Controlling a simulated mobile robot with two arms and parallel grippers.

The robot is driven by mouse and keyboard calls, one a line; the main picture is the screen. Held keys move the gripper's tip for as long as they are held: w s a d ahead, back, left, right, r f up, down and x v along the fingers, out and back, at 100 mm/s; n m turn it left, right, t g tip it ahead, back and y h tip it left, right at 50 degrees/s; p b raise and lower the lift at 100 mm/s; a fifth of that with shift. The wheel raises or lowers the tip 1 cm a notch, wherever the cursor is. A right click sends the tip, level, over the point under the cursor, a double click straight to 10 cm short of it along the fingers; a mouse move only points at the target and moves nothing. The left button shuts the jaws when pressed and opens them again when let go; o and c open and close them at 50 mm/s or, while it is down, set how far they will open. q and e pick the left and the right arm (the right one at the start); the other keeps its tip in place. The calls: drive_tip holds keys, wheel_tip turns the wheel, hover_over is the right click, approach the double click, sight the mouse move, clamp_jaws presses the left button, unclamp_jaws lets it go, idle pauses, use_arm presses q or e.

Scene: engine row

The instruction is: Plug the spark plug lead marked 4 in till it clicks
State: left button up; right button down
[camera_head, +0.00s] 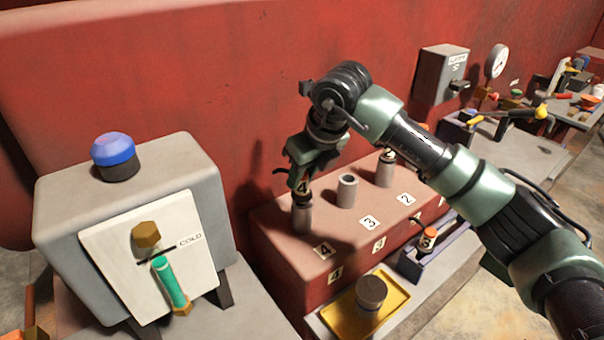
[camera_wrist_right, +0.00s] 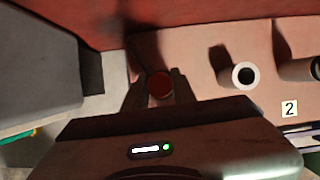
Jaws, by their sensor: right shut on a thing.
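The lead marked 4 (camera_head: 303,187) is a dark boot with a number tag, upright at the top of the grey number 4 post (camera_head: 302,217) on the red engine block. It seems to meet the post, but I cannot tell how far down it sits. My right gripper (camera_head: 300,178) is shut on it from above. In the right wrist view its round reddish top (camera_wrist_right: 160,86) shows between the fingers, and the post below is hidden there. My left gripper is not in view.
An open hollow post (camera_head: 347,190) stands to the right, with a capped post (camera_head: 384,172) beyond. The lead marked 3 (camera_head: 428,239) lies in a dark tray. A yellow tray (camera_head: 397,289) holds a round part. A grey box (camera_head: 130,190) with a COLD panel stands left.

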drive_tip(key=shift+f+b, duration=0.8)
drive_tip(key=shift+f, duration=0.2)
idle(0.3)
drive_tip(key=c, duration=1.1)
unclamp_jaws()
drive_tip(key=b+v, duration=0.1)
drive_tip(key=v, duration=0.7)
drive_tip(key=shift+b, duration=0.35)
